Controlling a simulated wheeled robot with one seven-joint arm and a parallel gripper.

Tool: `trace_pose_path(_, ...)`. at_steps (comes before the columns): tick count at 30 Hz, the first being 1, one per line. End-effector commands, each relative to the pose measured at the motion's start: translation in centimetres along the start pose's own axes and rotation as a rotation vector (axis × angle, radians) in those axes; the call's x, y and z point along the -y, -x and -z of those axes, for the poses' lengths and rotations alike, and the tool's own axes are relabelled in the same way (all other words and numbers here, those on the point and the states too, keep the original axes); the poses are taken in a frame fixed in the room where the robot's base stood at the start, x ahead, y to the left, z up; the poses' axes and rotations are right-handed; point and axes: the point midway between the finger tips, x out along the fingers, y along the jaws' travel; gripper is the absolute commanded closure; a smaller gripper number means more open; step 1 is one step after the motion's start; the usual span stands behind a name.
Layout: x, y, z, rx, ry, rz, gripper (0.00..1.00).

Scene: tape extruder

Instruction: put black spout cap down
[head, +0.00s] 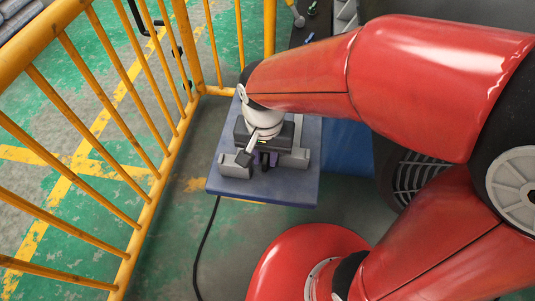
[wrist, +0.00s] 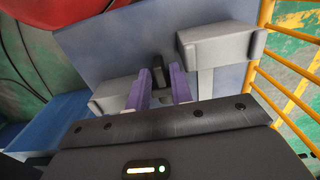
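The black spout cap (wrist: 158,74) is a small dark piece, in the middle of the wrist view between the two purple fingers of my gripper (wrist: 160,86). The fingers lie close along both its sides, and my gripper looks shut on it.
Grey blocks flank the fingers, one left (head: 235,168) and one right (head: 295,159). A yellow railing (head: 150,205) stands left of the table. The tabletop's front strip is bare. A black cable (head: 205,245) runs down to the floor.

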Motion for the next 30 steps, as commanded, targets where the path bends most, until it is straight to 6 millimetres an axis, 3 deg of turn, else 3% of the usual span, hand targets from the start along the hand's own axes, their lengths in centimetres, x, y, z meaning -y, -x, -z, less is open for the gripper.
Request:
trace_pose_path(3,-0.01,-1.43,-0.11,0.002,0.001,-0.001,0.78)
trace_pose_path(11,0.0,-1.67,-0.06,0.0,0.001,0.001,0.78)
trace_pose_path(17,0.0,-1.65,-0.06,0.0,0.001,0.001,1.0)
trace_pose_path(30,0.01,-1.02,-0.04,-0.002,0.0,0.002,1.0)
